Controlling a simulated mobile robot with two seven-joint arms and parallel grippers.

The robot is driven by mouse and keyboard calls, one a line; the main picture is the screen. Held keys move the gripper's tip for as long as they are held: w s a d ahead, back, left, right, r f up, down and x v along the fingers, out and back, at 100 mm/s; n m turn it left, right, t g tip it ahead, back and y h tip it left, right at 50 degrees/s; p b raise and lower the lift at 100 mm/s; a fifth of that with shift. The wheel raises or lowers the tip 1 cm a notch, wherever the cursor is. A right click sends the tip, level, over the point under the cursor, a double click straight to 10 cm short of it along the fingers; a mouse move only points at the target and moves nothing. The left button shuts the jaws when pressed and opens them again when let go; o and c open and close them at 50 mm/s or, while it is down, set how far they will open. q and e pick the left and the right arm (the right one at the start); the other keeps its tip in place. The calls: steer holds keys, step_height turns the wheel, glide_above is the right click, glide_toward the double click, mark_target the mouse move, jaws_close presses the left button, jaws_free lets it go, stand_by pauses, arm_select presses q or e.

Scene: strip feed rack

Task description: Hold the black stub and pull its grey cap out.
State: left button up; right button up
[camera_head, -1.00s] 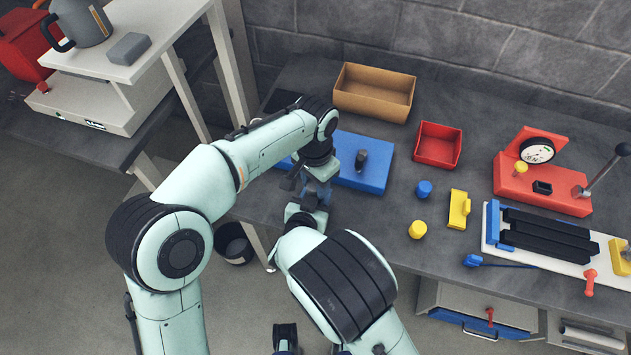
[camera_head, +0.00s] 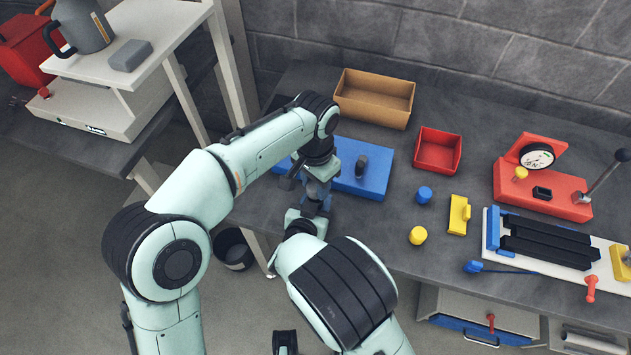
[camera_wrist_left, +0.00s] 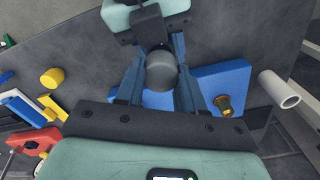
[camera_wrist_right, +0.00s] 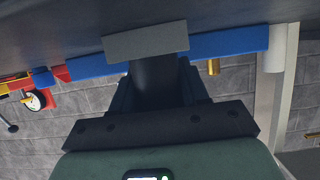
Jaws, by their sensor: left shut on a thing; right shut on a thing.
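My two grippers meet above the bench, in front of the blue block (camera_head: 372,183). My left gripper (camera_wrist_left: 161,72) points down and is shut on a round dark-grey end, apparently the grey cap (camera_wrist_left: 164,73). My right gripper (camera_wrist_right: 153,82) is shut on the black stub (camera_wrist_right: 153,74). A flat grey piece (camera_wrist_right: 146,42) spans the stub's end in the right wrist view; I cannot tell whether it is part of the cap. In the head view my left gripper (camera_head: 318,190) is just above my right one, and the held parts are mostly hidden. The joint between stub and cap is hidden.
A dark peg (camera_head: 361,166) stands on the blue block. A cardboard box (camera_head: 372,118), a red bin (camera_head: 437,166), a blue cylinder (camera_head: 424,194) and a yellow cylinder (camera_head: 418,236) stand to the right. The gauge fixture (camera_head: 541,198) is farther right.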

steer(key=shift+s+f, duration=0.15)
steer(key=shift+f, duration=0.05)
arm_select(q)
steer(key=shift+r, duration=3.5)
arm_select(e)
steer(key=o, duration=1.4)
steer(key=shift+r, duration=0.2)
steer(key=shift+c, duration=0.2)
steer(key=c, duration=0.7)
steer(key=shift+o, duration=0.2)
steer(key=shift+v, duration=3.9)
